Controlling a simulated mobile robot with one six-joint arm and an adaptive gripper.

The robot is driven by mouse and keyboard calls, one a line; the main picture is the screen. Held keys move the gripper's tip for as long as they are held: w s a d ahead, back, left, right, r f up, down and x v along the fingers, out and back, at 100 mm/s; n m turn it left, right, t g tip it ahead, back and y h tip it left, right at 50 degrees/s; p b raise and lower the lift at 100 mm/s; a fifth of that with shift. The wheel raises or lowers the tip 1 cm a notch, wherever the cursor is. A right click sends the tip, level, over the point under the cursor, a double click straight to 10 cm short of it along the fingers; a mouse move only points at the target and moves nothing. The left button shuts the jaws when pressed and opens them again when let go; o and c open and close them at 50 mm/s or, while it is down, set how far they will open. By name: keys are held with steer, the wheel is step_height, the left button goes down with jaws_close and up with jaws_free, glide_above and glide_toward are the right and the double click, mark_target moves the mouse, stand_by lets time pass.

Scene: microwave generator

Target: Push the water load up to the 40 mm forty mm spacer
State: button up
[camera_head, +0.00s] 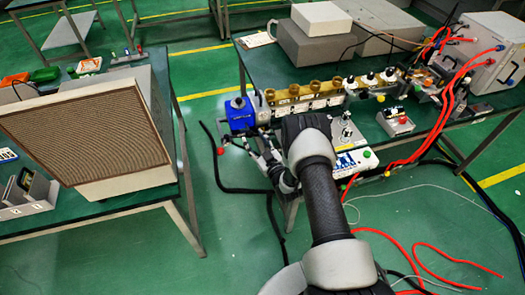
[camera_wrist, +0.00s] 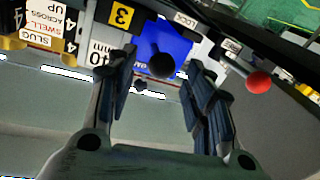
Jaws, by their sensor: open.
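A blue block (camera_head: 238,114), which looks like the water load, sits at the left end of the brass waveguide row on the right-hand bench. In the wrist view the blue block (camera_wrist: 178,45) has a dark round knob (camera_wrist: 160,65) in front of it. A white label reading "40 mm" (camera_wrist: 100,52), apparently the spacer's, lies left of it, partly behind a finger. My gripper (camera_wrist: 165,85) is open, with its fingers on either side of the knob and nothing seen between them. I cannot tell whether it touches the block. In the head view my arm hides part of the bench.
A red ball-ended lever (camera_wrist: 258,81) is right of my fingers. A yellow "3" tag (camera_wrist: 122,15) and a "LOCK" label (camera_wrist: 185,20) are near the block. The brass waveguide row (camera_head: 305,103) runs right. Red hoses (camera_head: 440,125) cross the bench. Left bench holds a vented box (camera_head: 85,135).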

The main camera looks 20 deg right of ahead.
steer(key=s+d, duration=0.1)
steer(key=s, duration=0.6)
steer(key=shift+s+d, duration=0.35)
steer(key=shift+s, duration=0.05)
